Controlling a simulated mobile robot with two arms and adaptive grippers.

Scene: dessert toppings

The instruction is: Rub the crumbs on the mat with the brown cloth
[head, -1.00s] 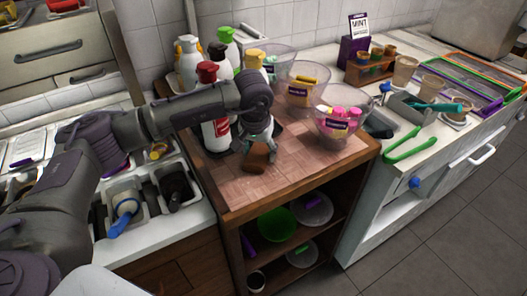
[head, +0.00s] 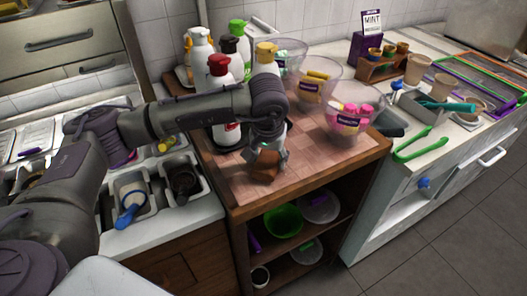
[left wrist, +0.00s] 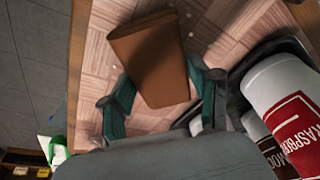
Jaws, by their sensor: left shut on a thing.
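The brown cloth (head: 266,167) is a folded, stiff-looking pad, tilted over the chequered pinkish mat (head: 318,166) near the mat's front edge. My left gripper (head: 267,158) is shut on the cloth from above. In the left wrist view the cloth (left wrist: 150,58) sits between the two green-grey fingers (left wrist: 160,92). A few pale specks, seemingly crumbs (left wrist: 189,35), lie on the mat beside the cloth. Whether the cloth's lower edge touches the mat is hard to tell. Mat under the cloth is hidden. My right gripper is not in view.
Several capped bottles (head: 220,85) stand on a dark tray behind my left gripper. Clear bowls, one with pink toppings (head: 348,118), stand at the mat's back right. The mat's right front part is free. Tubs with scoops (head: 131,200) are at the left.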

